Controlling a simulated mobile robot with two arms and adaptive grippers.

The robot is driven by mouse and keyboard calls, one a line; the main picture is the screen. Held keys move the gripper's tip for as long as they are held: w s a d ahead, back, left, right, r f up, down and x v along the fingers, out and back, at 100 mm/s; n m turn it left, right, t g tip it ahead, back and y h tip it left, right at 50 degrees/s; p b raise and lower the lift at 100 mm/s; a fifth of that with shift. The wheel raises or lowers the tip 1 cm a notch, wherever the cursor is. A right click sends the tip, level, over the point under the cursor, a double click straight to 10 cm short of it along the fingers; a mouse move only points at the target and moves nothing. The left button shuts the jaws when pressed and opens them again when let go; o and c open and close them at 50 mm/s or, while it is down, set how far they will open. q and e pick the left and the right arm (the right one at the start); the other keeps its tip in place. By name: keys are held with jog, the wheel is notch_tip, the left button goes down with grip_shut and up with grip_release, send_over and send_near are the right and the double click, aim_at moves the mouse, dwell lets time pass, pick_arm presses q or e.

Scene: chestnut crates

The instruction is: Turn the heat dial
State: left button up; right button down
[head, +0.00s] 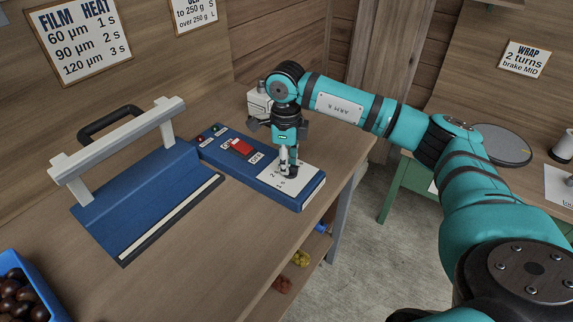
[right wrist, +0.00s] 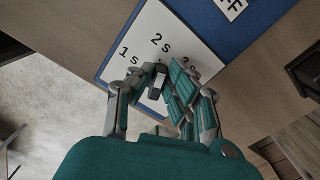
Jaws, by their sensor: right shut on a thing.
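The heat dial (right wrist: 157,90) is a small grey knob on a white scale plate marked with seconds (right wrist: 135,45). In the head view the plate (head: 304,172) lies at the right end of the blue sealer's control box (head: 316,190), and the dial is mostly hidden by the fingers. My right gripper (head: 289,172) points down at the plate and is shut on the dial. In the right wrist view its two fingers (right wrist: 160,92) stand on either side of the knob. "1 s" and "2 s" are readable there; a third mark is partly covered. My left gripper is not in view.
A red switch (head: 241,147) sits on the same box. The sealer's raised grey bar (head: 118,150) with its black handle stands to the left. A blue crate of chestnuts (head: 48,300) is at the lower left. The bench front between is clear.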

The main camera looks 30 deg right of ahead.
jog(key=shift+n, duration=0.6)
jog(key=shift+r, duration=0.1)
jog(key=c, duration=1.3)
grip_release()
notch_tip(320, 180, up, 12)
jog(key=shift+f, duration=0.1)
jog(key=shift+s, duration=0.1)
